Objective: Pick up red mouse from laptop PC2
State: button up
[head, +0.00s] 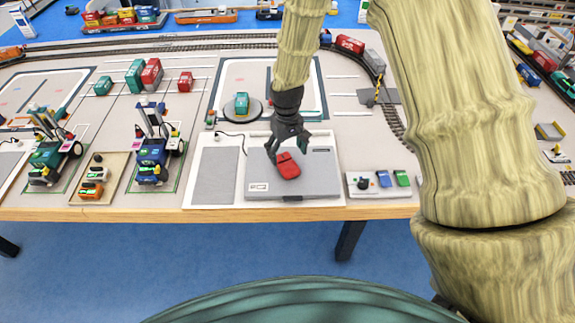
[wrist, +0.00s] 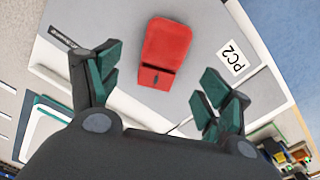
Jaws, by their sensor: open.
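The laptop (wrist: 105,20) carries a white label reading PC2 (wrist: 232,52). My gripper (head: 292,148) is open and empty above the lid, at the mouse's far side. In the wrist view its two green-padded fingers (wrist: 158,80) are spread apart, with the mouse not between the pads.
A grey pad (head: 217,176) lies left of the laptop. Model cranes (head: 152,150) stand further left. A turntable with a teal container (head: 242,104) and curved track lie behind.

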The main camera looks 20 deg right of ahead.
aim_at(287, 163)
jog(key=shift+s+f, duration=0.15)
jog(key=shift+f+p, duration=1.2)
jog(key=shift+f, duration=1.3)
jog(key=c, duration=1.1)
